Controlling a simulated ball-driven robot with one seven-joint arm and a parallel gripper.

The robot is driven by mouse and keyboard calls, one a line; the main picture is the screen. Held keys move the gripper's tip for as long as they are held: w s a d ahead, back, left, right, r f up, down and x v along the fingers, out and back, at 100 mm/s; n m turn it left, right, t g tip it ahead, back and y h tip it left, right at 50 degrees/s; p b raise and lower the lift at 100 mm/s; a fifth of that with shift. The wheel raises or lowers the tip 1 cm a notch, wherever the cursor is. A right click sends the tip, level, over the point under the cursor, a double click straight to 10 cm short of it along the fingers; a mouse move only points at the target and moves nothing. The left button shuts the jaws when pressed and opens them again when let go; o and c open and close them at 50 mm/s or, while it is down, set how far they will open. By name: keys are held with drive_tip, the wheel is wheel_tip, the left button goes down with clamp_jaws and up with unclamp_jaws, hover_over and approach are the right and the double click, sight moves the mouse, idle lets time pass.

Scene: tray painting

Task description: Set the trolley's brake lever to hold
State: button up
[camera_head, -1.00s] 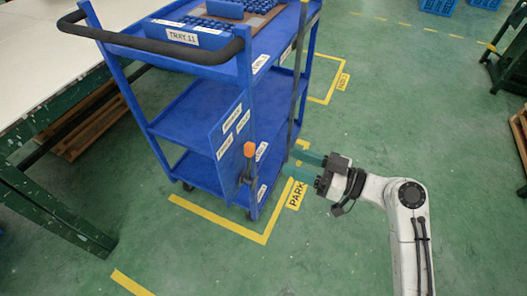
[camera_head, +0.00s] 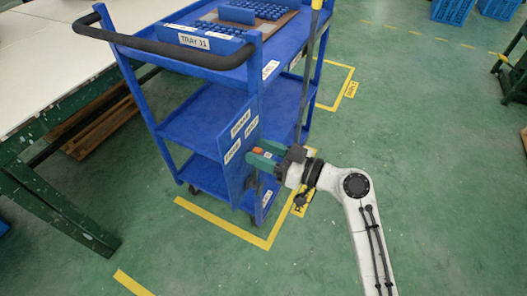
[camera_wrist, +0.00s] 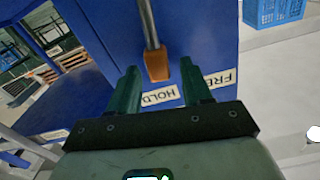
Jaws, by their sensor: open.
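The blue trolley (camera_head: 205,118) stands left of centre in the head view, with a blue brake panel (camera_head: 236,172) on its side. The brake lever has an orange knob (camera_head: 258,150) on a metal rod (camera_wrist: 149,25). In the wrist view the knob (camera_wrist: 156,66) lies between my gripper's (camera_wrist: 162,78) two green fingertips, with visible gaps on both sides. My gripper is open. In that view, the knob points toward the upside-down HOLD label (camera_wrist: 160,95), and the FREE label (camera_wrist: 219,78) is to its right. My gripper partly hides the lever in the head view.
A tray marked TRAY 11 (camera_head: 194,42) is on the trolley's top shelf. The black push handle (camera_head: 160,45) spans its near end. A white-topped table (camera_head: 45,60) with green legs stands at left. Yellow tape (camera_head: 222,222) marks the floor; the floor at right is mostly clear.

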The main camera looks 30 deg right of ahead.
drive_tip(key=shift+c, duration=0.5)
clamp_jaws()
